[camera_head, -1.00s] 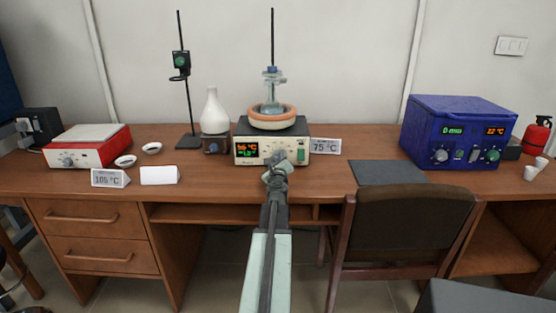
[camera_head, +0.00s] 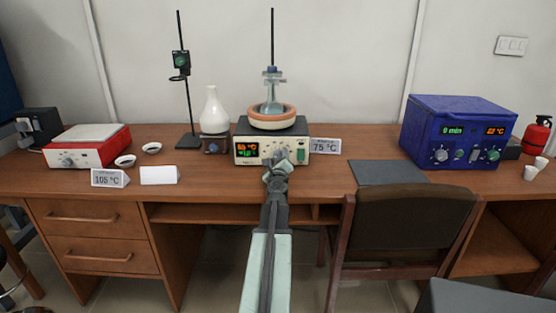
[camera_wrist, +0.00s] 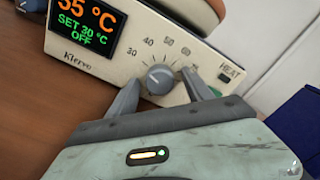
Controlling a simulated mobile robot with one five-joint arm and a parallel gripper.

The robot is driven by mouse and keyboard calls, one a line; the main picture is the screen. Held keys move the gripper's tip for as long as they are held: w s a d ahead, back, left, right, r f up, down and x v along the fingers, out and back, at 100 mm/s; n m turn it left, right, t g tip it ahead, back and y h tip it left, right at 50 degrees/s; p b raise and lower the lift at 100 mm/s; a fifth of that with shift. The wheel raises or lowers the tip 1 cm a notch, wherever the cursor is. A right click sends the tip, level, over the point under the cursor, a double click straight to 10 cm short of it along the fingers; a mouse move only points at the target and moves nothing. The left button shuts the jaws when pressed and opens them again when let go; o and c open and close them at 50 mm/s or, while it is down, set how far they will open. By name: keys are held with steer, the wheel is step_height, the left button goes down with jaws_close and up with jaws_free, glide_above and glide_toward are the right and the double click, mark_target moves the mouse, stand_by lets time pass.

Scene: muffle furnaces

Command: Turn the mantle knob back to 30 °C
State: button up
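The heating mantle (camera_head: 272,144) stands at the middle of the desk, its cream front facing me. Its grey knob (camera_wrist: 158,78) sits in a dial marked from 30 upward; its exact pointer angle is hard to tell. The mantle display (camera_wrist: 86,22) shows an orange temperature over a green line that seems to read SET 30 °C, OFF; the digits are partly cut off. My gripper (camera_head: 278,157) is in front of the panel. In the wrist view, its fingers (camera_wrist: 161,82) are apart, one on each side of the knob, with gaps visible. My gripper hides the knob in the head view.
A round flask (camera_head: 271,95) sits in the mantle's orange rim. A HEAT switch (camera_wrist: 225,76) is right of the knob. A 75 °C card (camera_head: 325,146) stands right of the mantle, a white flask (camera_head: 214,112) left. A chair (camera_head: 405,225) stands front right.

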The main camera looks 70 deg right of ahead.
steer(key=v, duration=0.8)
steer(key=shift+d, duration=0.1)
stand_by(0.3)
